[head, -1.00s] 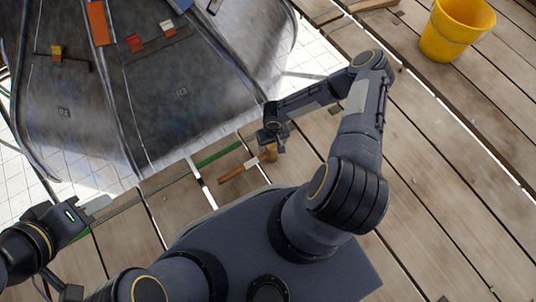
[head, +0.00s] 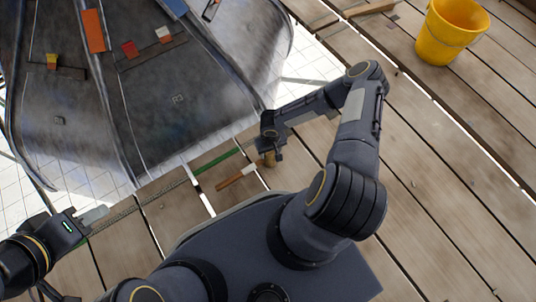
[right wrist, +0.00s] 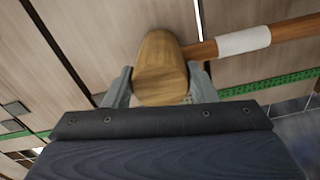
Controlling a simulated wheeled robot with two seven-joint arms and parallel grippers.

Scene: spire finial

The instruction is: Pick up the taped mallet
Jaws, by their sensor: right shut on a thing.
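The taped mallet has a wooden head (right wrist: 160,68) and a brown handle with a white tape band (right wrist: 243,40). In the head view the mallet's handle (head: 232,181) points down and left over the planks. My right gripper (right wrist: 158,88) is shut on the mallet's head, one finger on each side of it. It also shows in the head view (head: 268,154), where it covers part of the head. My left gripper (head: 93,215) is at the lower left, far from the mallet; its finger gap cannot be made out.
A yellow bucket (head: 449,32) stands on the plank deck (head: 430,160) at the upper right. A dark sloped spire surface (head: 150,90) with coloured blocks on small ledges fills the upper left. A green strip (head: 216,160) lies along the deck's edge. The planks at right are mostly clear.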

